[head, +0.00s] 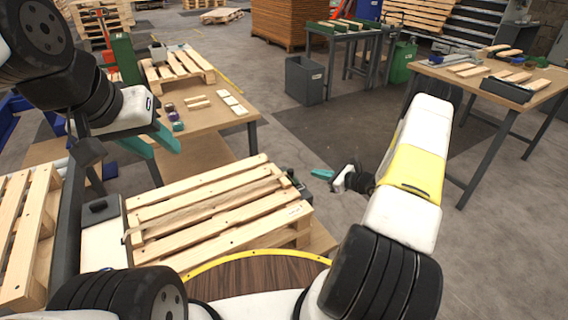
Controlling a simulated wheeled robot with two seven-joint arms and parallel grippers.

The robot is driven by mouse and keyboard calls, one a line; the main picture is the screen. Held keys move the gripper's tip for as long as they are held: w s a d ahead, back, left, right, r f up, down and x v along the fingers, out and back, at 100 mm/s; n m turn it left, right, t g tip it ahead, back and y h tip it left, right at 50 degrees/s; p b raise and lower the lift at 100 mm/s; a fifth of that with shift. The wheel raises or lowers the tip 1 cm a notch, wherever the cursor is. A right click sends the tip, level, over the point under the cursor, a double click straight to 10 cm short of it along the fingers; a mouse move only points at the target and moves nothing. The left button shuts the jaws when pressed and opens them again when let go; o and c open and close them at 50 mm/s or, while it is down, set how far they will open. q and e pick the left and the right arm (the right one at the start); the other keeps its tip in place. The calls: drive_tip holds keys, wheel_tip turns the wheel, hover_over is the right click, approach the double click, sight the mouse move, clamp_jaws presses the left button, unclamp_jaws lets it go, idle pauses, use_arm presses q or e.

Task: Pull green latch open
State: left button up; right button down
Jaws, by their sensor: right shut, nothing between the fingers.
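I cannot make out a green latch for certain. A small dark fitting with a greenish tint (294,184) sits at the right end of the near wooden pallet (215,208), partly hidden by it. My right gripper (317,173), with teal fingers, is just to the right of that fitting in the picture. It is shut and empty. Whether it touches anything there is too small to tell. My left gripper (167,154) hangs above the far left of the near pallet. Its two teal fingers stand apart with nothing between them.
A dark post with a grey box (100,209) stands left of the near pallet. A wooden table (205,122) with a pallet and small parts stands behind. A grey bin (304,80) and a worktable (520,95) are further right. The floor between is clear.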

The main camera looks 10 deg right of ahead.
sight(293, 174)
wheel_tip(293, 174, down, 7)
drive_tip(key=d+m+t+h, duration=0.1)
drive_tip(key=d+m, duration=0.1)
drive_tip(key=m, duration=0.1)
drive_tip(key=shift+s, duration=0.35)
drive_tip(key=shift+h, duration=0.3)
drive_tip(key=x, duration=0.8)
drive_tip(key=r+x, duration=0.1)
drive_tip(key=x, duration=0.4)
drive_tip(key=shift+w+a, duration=0.35)
drive_tip(key=shift+w, duration=0.2)
